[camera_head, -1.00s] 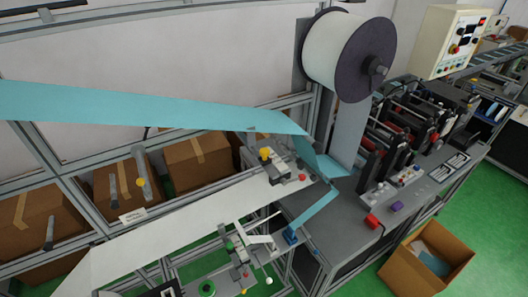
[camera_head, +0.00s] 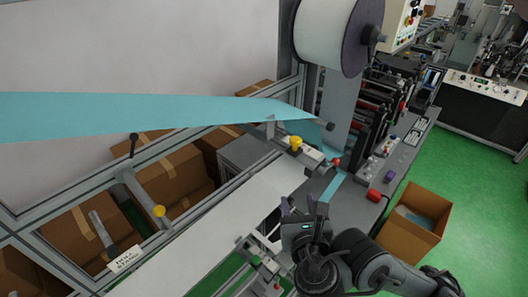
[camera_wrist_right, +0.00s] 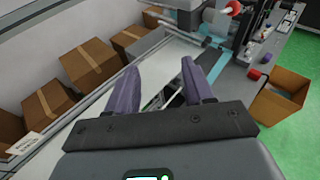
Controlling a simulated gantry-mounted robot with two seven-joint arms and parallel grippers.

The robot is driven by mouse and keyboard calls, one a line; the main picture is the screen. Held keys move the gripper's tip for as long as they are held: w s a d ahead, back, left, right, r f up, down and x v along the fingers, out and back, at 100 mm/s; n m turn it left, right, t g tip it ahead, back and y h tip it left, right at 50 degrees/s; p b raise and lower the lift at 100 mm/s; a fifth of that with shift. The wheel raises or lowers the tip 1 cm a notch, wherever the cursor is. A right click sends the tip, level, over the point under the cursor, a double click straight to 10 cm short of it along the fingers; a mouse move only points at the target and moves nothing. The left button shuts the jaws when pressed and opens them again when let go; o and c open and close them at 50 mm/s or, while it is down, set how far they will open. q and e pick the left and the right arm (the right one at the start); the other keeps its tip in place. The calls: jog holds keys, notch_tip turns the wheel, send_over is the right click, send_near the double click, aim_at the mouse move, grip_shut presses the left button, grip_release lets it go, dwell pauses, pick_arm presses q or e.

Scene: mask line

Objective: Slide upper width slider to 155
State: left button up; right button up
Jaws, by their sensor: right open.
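A grey block with a yellow knob (camera_head: 296,143) and a red-tipped part (camera_head: 336,161) stands at the far end of the white web (camera_head: 215,225). A second yellow knob (camera_head: 159,211) sits on a grey bar at the left edge of the web. I cannot tell which is the upper width slider, and no 155 mark is readable. My right gripper (camera_head: 301,204) is above the near right side of the web, short of the far block and apart from both knobs. It is open and empty; its two purple fingers (camera_wrist_right: 161,82) show in the right wrist view. My left gripper is out of view.
A blue web (camera_head: 140,112) spans above the boxes at the left. A large white roll (camera_head: 325,35) hangs at the back. A grey machine bench (camera_head: 352,205) and an open cardboard box (camera_head: 410,235) lie to the right.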

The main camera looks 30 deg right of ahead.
aim_at(297, 143)
notch_tip(297, 143, up, 9)
jog(key=w+d+t+h+b, duration=0.2)
jog(key=w, duration=0.1)
jog(key=shift+m, duration=0.4)
jog(key=x, duration=0.3)
jog(key=b+x, duration=0.1)
jog(key=x, duration=0.3)
jog(key=shift+w+d+f, duration=0.2)
jog(key=shift+f, duration=0.05)
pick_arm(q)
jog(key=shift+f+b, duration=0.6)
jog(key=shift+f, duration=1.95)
pick_arm(e)
jog(key=shift+x, duration=1.05)
jog(key=shift+r, duration=0.15)
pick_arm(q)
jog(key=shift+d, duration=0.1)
pick_arm(e)
grip_shut()
